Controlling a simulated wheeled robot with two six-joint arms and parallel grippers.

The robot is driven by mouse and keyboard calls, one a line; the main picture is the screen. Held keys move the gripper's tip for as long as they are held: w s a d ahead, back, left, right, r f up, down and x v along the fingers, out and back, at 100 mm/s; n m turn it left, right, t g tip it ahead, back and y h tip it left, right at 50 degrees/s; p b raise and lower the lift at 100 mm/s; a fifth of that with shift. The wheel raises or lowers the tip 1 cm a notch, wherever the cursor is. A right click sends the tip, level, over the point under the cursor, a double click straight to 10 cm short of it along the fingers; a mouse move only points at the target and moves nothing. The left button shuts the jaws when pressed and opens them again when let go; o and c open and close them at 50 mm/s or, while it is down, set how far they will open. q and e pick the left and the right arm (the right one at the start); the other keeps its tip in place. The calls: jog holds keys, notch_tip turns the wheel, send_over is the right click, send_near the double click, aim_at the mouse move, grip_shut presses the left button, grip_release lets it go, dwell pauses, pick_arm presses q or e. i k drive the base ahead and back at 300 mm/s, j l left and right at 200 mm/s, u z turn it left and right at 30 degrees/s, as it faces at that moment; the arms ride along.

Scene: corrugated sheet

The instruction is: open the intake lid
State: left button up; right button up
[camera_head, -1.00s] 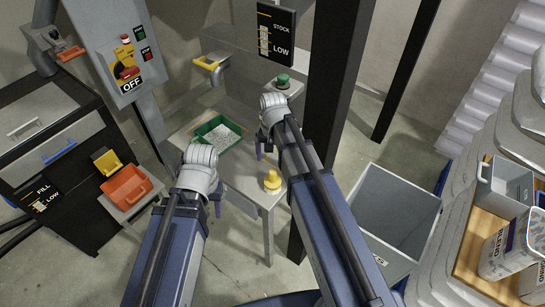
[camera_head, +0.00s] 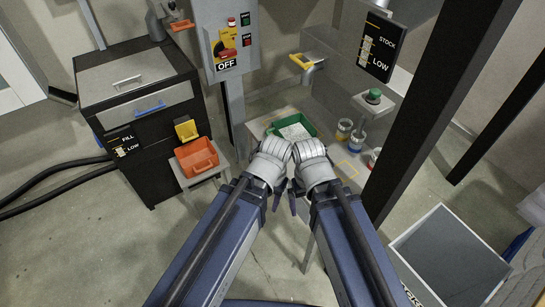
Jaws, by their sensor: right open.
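The black machine (camera_head: 150,160) on the left has a flat grey lid (camera_head: 115,70) on top with a pale bar handle (camera_head: 128,83). The lid lies closed. Below it, a grey front panel (camera_head: 175,98) carries a blue handle (camera_head: 150,108). My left gripper (camera_head: 277,200) hangs near the picture's middle, right of the machine and apart from it; its jaws are mostly hidden by the wrist. My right gripper (camera_head: 297,198) is close beside it, pointing down, open and empty. Neither gripper touches the lid or its handles.
An orange bin (camera_head: 197,157) and a yellow scoop (camera_head: 186,130) are at the machine's right side. A switch box (camera_head: 228,40) reading OFF stands on a post. A green tray (camera_head: 292,128) lies behind my wrists. A dark post and a grey bin (camera_head: 450,255) are on the right.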

aim_at(97, 84)
jog(key=u, duration=1.3)
jog(key=i, duration=2.05)
